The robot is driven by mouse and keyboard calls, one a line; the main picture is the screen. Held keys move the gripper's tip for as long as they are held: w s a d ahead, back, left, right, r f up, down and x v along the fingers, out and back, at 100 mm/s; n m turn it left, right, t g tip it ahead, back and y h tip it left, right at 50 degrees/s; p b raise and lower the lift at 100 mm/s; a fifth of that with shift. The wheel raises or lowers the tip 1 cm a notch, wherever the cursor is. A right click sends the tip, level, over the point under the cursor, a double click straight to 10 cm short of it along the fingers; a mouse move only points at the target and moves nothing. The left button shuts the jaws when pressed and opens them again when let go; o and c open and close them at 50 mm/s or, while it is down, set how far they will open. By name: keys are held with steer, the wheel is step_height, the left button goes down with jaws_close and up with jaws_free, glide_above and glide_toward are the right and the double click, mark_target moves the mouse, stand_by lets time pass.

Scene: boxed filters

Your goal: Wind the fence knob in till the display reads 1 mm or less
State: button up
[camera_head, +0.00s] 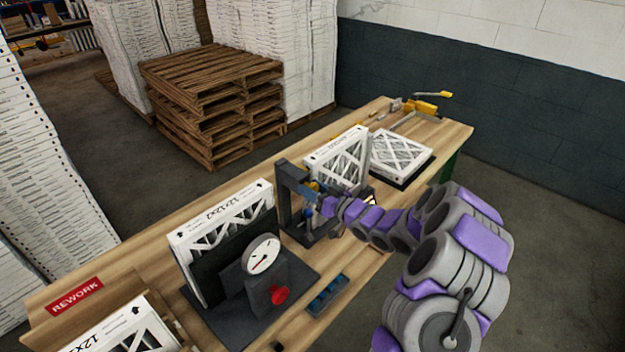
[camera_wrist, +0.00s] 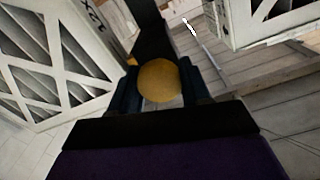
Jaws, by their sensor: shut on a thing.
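My gripper (camera_wrist: 160,86) is shut on a round yellow-brass knob (camera_wrist: 159,80), with one dark finger on each side of it. In the head view my gripper (camera_head: 318,205) is at the dark upright frame (camera_head: 286,205) in the middle of the bench, and the arm reaches in from the right. The frame's dark bar runs up behind the knob in the wrist view. The knob is small and partly hidden by my gripper in the head view. I cannot make out a display reading in either view.
A boxed filter (camera_head: 220,230) stands left of the frame, behind a round dial gauge (camera_head: 262,253) with a red knob (camera_head: 279,295). Another filter (camera_head: 340,155) stands just behind the frame. A filter lies flat (camera_head: 400,152) farther back. A blue tray (camera_head: 328,295) lies near the front edge.

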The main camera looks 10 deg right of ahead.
steer(key=m+p, duration=0.1)
steer(key=p, duration=0.1)
steer(key=m+p, duration=0.3)
steer(key=p, duration=0.1)
steer(key=shift+w+d+r+m+p, duration=0.1)
steer(key=shift+d+r+m+p, duration=0.05)
steer(key=shift+r+m+p, duration=0.15)
steer(key=m+p, duration=0.3)
steer(key=m, duration=0.1)
steer(key=shift+f+p, duration=0.1)
steer(key=shift+p, duration=0.3)
steer(key=shift+w+d, duration=0.1)
steer(key=o, duration=1)
steer(key=shift+f, duration=0.2)
steer(key=shift+d, duration=0.1)
steer(key=shift+s+d+f, duration=0.1)
steer(key=shift+s+d, duration=0.1)
steer(key=shift+s, duration=0.25)
steer(key=b+v, duration=0.1)
steer(key=v, duration=1.5)
steer(key=shift+s+d, duration=0.1)
steer(key=shift+d, duration=0.15)
